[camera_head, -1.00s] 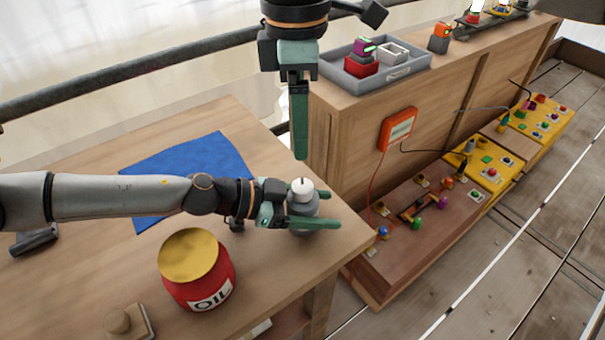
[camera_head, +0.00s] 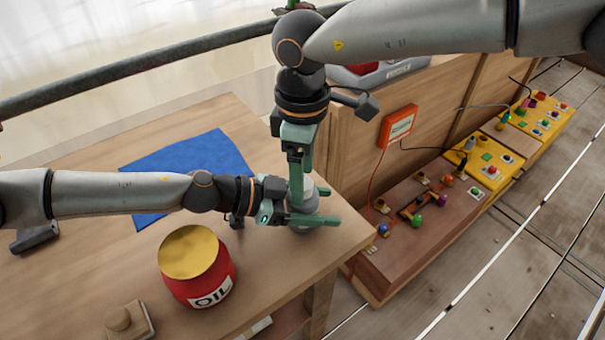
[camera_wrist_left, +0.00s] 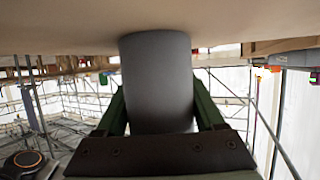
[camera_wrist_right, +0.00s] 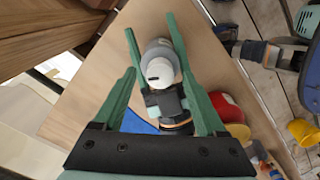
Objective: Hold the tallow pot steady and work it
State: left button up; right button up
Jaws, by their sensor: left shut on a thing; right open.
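The tallow pot, a grey cylinder with a white top, stands upright on the wooden table (camera_head: 265,285) near its right corner. It shows in the head view (camera_head: 304,229), the left wrist view (camera_wrist_left: 158,80) and the right wrist view (camera_wrist_right: 160,48). My left gripper (camera_head: 331,206) is shut on the pot's body from the side, one finger on each flank. My right gripper (camera_head: 297,203) points down from above, over the pot's top. In the right wrist view its open fingers (camera_wrist_right: 160,73) stand to either side of the white top; contact cannot be told.
A red oil tin (camera_head: 212,283) with a yellow lid stands in front of my left wrist. A blue cloth (camera_head: 185,165) lies behind it. A wooden block with a knob (camera_head: 127,322) is at the front. An orange box (camera_head: 397,127) is on the cabinet side, right of the table.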

jog(key=shift+f, duration=0.4)
jog(key=shift+c, duration=0.3)
grip_shut()
